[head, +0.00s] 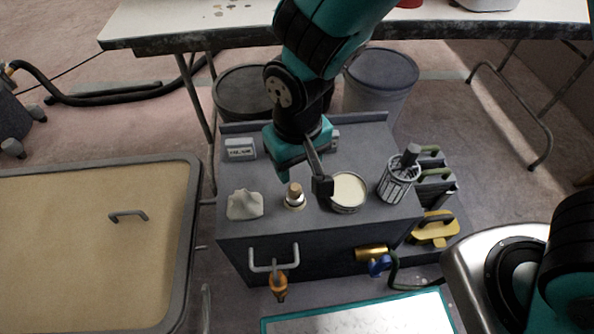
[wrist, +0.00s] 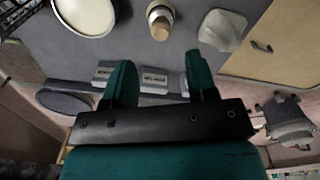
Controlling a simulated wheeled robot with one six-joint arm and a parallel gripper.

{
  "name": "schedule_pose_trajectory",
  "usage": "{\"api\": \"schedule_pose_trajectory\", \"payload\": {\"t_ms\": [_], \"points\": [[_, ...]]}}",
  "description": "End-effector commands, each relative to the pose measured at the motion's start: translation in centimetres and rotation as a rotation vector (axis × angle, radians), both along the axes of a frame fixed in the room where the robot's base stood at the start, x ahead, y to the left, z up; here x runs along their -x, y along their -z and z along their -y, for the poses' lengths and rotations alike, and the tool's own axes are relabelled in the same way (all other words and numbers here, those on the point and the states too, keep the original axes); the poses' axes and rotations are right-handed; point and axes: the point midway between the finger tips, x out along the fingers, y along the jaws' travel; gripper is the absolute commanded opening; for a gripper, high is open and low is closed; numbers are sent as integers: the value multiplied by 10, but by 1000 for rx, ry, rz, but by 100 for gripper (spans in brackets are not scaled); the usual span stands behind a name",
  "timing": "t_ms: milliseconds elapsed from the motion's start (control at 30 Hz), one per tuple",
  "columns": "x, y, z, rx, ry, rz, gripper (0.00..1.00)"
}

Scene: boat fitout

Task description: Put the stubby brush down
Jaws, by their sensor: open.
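The stubby brush (head: 294,194) stands upright on the grey top of the cabinet (head: 270,222). It has a light wooden end on top and a pale metal band below. In the wrist view the brush (wrist: 160,22) shows near the top edge, beyond the fingertips and not between them. My gripper (head: 291,165) is above the cabinet, just behind the brush in the head view. In the wrist view my gripper (wrist: 160,75) has its two teal fingers wide apart with nothing between them. The brush's lower end is hard to make out.
An open tin of cream paint (head: 348,190) is right of the brush, and a crumpled pale cloth (head: 244,204) is left. A wire holder (head: 398,180) with a dark handle stands farther right. A small labelled box (head: 240,149) sits at the back left. A tan-topped panel (head: 80,240) lies left.

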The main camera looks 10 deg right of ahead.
Motion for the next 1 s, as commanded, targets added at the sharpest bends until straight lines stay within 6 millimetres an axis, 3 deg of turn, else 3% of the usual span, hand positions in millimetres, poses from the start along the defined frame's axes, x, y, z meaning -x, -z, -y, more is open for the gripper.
{"api": "schedule_pose_trajectory", "payload": {"t_ms": [100,367,467,533,700,800,1000], "points": [[0,-19,0,0,0,1,52],[1,-29,1,-4,0,-1,52],[2,-47,10,-37,-4,-9,52],[6,-71,22,-84,-16,-19,52],[36,-138,61,-224,-95,-21,52],[60,-166,79,-288,-155,-5,52],[93,-190,96,-348,-243,31,52]]}}
